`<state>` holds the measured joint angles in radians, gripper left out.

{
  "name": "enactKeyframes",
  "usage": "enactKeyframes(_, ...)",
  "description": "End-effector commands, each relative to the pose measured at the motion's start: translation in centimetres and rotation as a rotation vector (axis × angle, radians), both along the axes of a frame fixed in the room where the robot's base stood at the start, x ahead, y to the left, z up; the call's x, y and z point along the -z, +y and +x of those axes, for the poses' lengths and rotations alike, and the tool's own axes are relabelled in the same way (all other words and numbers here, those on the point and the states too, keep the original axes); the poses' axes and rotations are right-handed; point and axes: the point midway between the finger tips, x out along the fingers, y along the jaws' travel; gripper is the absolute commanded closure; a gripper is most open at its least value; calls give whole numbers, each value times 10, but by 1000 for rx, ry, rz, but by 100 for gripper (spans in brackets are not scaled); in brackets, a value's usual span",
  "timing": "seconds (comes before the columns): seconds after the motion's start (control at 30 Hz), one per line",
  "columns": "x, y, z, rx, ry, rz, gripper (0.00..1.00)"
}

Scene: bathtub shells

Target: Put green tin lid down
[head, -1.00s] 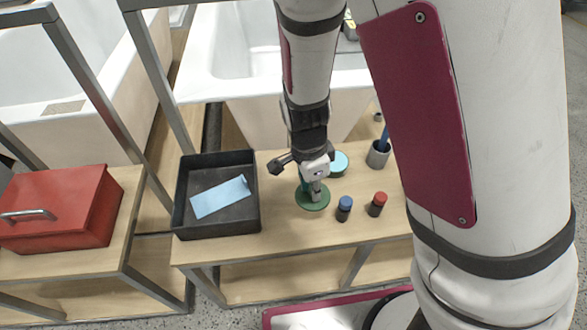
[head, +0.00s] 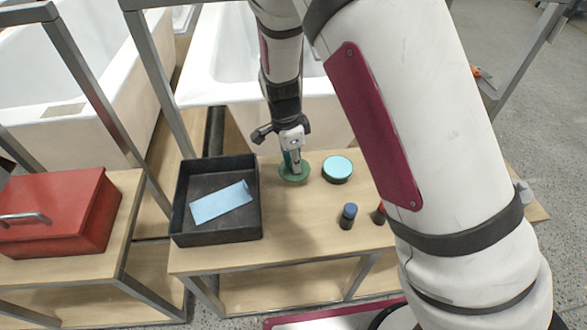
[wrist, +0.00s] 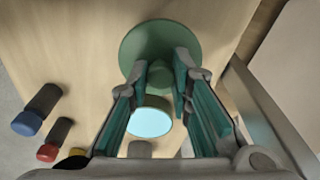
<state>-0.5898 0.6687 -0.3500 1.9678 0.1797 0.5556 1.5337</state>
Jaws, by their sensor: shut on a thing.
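The green tin lid (head: 294,173) is a flat dark green disc with a small knob (wrist: 161,75). My gripper (head: 296,168) is above it, with its fingers on both sides of the knob and shut on it. The lid is over the wooden table, between the black tray and a round tin with a pale blue top. I cannot tell whether the lid touches the table or hangs just above it. In the wrist view the lid (wrist: 158,42) lies level beyond the fingertips.
The pale blue-topped tin (head: 338,168) stands just right of the lid. The black tray (head: 178,215) with a blue cloth (head: 220,203) is at left. A blue-capped bottle (head: 348,216) and a partly hidden red-capped one (head: 379,214) stand in front. Bare wood (head: 295,220) lies before the lid.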

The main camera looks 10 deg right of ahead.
Motion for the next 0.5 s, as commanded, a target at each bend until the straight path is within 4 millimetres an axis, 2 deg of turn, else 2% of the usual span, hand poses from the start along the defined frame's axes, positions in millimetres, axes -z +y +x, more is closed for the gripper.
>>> enactKeyframes(0.13,6,1,3,0,1,0,100)
enactKeyframes(0.37,35,0,3,0,3,-1,100)
enactKeyframes(0.5,35,0,3,0,0,0,100)
